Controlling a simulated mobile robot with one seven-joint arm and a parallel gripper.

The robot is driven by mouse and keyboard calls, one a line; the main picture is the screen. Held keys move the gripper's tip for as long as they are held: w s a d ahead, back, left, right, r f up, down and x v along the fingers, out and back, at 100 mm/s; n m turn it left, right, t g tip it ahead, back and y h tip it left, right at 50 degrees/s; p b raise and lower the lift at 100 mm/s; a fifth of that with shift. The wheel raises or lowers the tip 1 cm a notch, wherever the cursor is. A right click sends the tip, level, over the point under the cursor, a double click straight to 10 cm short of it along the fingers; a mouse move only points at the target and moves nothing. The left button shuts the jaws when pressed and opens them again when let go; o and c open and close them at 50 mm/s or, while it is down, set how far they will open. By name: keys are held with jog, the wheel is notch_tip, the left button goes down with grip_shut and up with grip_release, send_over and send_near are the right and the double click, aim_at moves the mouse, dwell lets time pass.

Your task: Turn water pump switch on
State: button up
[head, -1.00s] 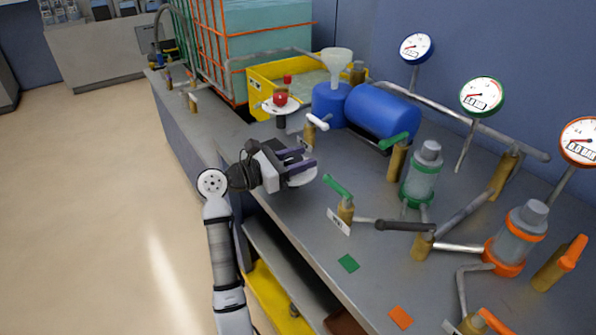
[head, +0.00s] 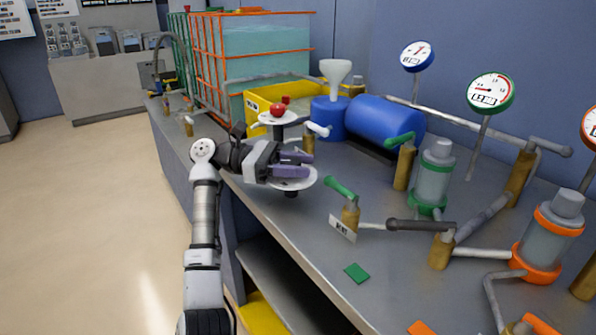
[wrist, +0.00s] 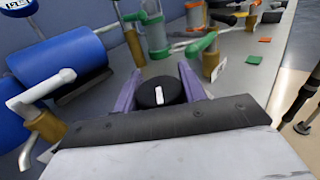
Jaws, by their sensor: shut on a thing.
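A black round knob with a white mark (wrist: 159,93) shows in the wrist view between the two purple fingers of my gripper (wrist: 160,82). I take it to be the water pump switch. The fingers are shut on its sides. The white mark points roughly along the fingers. In the head view my gripper (head: 293,165) is over a round white plate (head: 302,183) on a short stand at the bench's front edge. There the fingers hide the knob.
A red knob (head: 278,110) on a similar white plate stands behind. A blue tank (head: 382,117), green-handled valve (head: 340,188) and green-collared cylinder (head: 433,175) are on the bench. A dark-handled lever (head: 420,225) lies to the right. Open floor (head: 90,230) is at left.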

jog(key=shift+s+f+g, duration=0.1)
jog(key=shift+g, duration=0.2)
jog(key=o, duration=1)
